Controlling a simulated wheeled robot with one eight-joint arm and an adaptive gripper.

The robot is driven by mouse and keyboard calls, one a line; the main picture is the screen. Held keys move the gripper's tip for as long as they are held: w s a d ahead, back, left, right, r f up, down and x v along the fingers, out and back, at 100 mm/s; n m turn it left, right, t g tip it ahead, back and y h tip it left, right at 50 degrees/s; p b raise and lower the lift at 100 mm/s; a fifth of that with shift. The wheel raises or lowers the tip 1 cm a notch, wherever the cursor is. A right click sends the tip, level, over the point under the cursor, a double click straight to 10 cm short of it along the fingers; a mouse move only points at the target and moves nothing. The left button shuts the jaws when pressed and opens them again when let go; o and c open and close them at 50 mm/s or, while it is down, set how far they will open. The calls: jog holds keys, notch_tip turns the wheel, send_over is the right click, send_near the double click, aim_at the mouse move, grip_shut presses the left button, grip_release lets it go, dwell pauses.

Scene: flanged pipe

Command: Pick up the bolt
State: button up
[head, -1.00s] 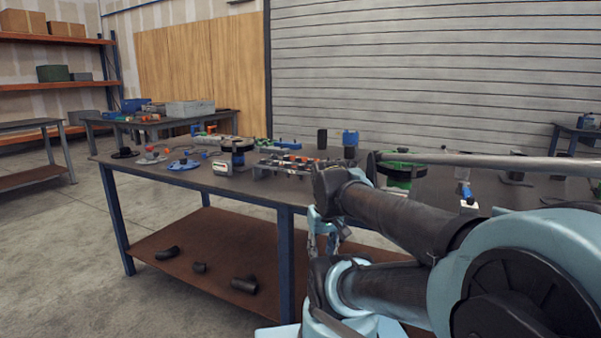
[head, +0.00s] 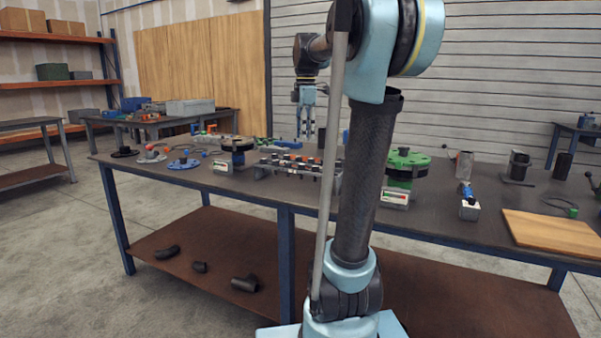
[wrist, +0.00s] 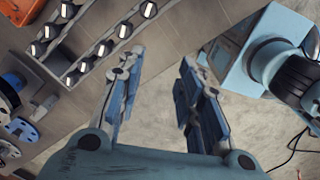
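A metal rack (head: 262,172) on the workbench holds several small dark, round-headed pieces that look like bolts (head: 290,158). In the wrist view, rows of these dark and silver pieces (wrist: 102,48) sit at the upper left. I cannot tell which piece is the task's bolt. My gripper (head: 307,134) points down above the bench, behind the rack in the head view. In the wrist view its two fingers (wrist: 160,72) are spread apart with nothing between them. The rack's right end is partly hidden by my arm in the head view.
A blue flange (head: 184,164) and a dark cylindrical unit (head: 236,150) lie left of the rack. A green-topped fixture (head: 406,160) stands right of my arm. A wooden board (head: 552,232) lies at the right. Black pipe pieces (head: 244,284) rest on the lower shelf.

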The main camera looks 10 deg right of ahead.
jog(key=w+r+n, duration=0.4)
jog(key=w+n, duration=0.1)
jog(key=w, duration=0.3)
jog(key=f, duration=1.7)
jog(key=shift+s, duration=0.3)
jog(key=shift+r, duration=0.1)
grip_shut()
